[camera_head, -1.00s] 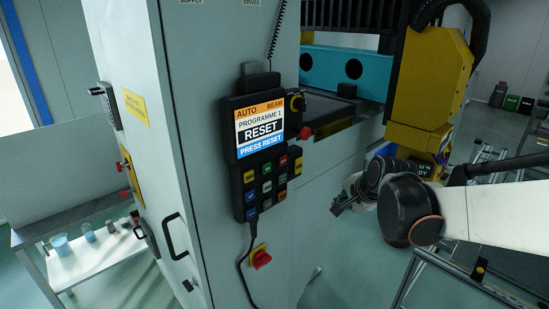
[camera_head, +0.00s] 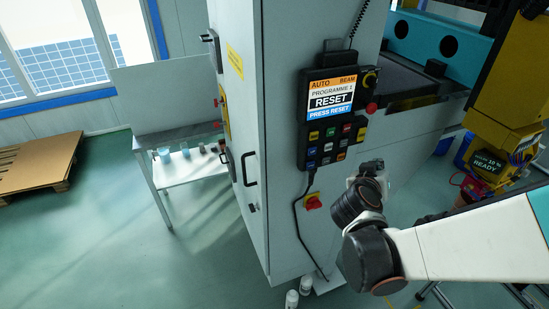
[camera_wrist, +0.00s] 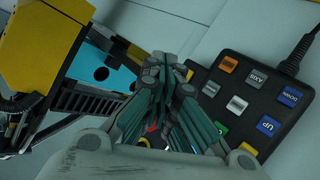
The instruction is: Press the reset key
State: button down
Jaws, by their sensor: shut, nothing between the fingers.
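The black control pendant (camera_head: 302,118) hangs on the grey cabinet. Its screen (camera_head: 331,98) reads AUTO, BEAM, PROGRAMME 1, RESET, PRESS RESET. Coloured keys (camera_head: 331,147) fill its lower half; I cannot read which is reset in the head view. In the wrist view the pendant (camera_wrist: 222,117) is at the right, with the orange key (camera_wrist: 229,64), the AXIS key (camera_wrist: 256,78) and the blue DOWN (camera_wrist: 290,96) and UP (camera_wrist: 268,126) keys visible. My gripper (camera_head: 372,168) is shut and empty, apart from the pendant, right of its lower end. In the wrist view my gripper (camera_wrist: 172,68) hides part of the pendant's side.
A red emergency button (camera_head: 371,108) projects beside the pendant's right edge. A red rotary switch (camera_head: 313,202) and a hanging black cable (camera_head: 297,222) are below it. A yellow machine head (camera_head: 512,75) stands at right.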

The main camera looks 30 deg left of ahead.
aim_at(314, 136)
jog(key=s+a+r+n+y, duration=0.1)
jog(key=s+a+n+y, duration=0.1)
jog(key=s+a, duration=0.4)
jog(key=a+n, duration=0.1)
jog(key=a, duration=0.2)
jog(key=shift+s+r+y, duration=0.3)
jog(key=shift+y, duration=0.1)
jog(key=shift+w+a, duration=0.1)
jog(key=shift+a, duration=0.05)
jog(key=w+a, duration=0.6)
jog(key=shift+a+p, duration=0.25)
jog(key=shift+p, duration=0.2)
jog(key=shift+s, duration=0.1)
jog(key=shift+a, duration=0.1)
